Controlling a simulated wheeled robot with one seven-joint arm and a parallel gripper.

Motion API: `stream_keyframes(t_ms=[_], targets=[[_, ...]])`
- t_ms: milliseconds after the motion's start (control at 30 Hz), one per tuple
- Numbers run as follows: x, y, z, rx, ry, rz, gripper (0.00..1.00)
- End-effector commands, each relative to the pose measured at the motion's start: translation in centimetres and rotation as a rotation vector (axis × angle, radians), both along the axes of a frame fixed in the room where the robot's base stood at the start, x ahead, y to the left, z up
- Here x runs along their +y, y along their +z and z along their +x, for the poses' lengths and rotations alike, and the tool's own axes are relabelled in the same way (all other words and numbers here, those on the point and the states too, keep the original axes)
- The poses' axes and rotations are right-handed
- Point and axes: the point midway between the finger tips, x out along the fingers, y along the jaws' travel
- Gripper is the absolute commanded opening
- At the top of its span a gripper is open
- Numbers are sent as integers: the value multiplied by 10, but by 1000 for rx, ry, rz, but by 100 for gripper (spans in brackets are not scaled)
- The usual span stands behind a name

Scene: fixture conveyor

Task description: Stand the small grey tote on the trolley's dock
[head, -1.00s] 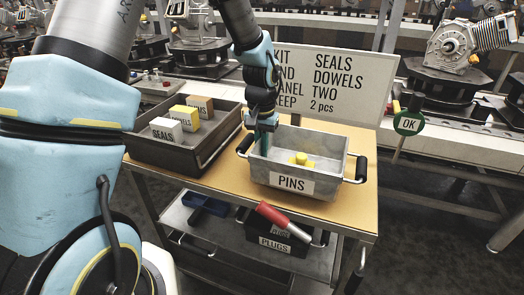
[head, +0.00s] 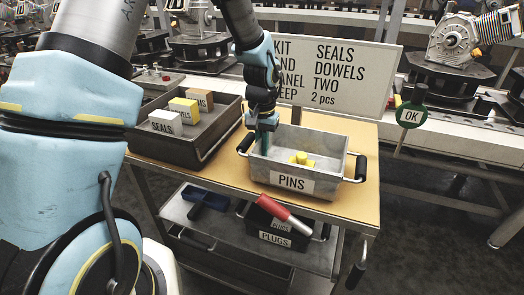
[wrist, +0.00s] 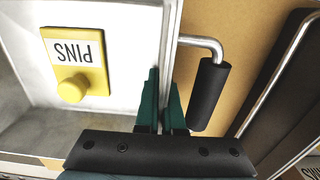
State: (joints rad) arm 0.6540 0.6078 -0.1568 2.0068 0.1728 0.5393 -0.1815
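The small grey tote (head: 335,150), labelled PINS, is upright at the trolley's top (head: 365,210), toward its front edge; I cannot tell whether its base touches the top. It has a dark handle at each end. A yellow block with a round knob (head: 302,159) is inside; the wrist view shows its PINS label (wrist: 75,62). My gripper (head: 265,140) points down at the tote's left wall, beside the left handle (wrist: 210,95). In the wrist view its green fingers (wrist: 163,98) sit close together, one each side of that wall, shut on it. I cannot make out a marked dock.
A dark tray (head: 190,150) with several labelled boxes stands left of the tote. A sign board (head: 375,75) is behind it, with a green OK sign (head: 411,115) to the right.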

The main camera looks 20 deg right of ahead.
Motion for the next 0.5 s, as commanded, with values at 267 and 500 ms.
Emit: stream_keyframes(t_ms=[267, 500], targets=[[-1, -3, 0, -2, 0, -3, 0], [-1, -6, 0, -2, 0, -3, 0]])
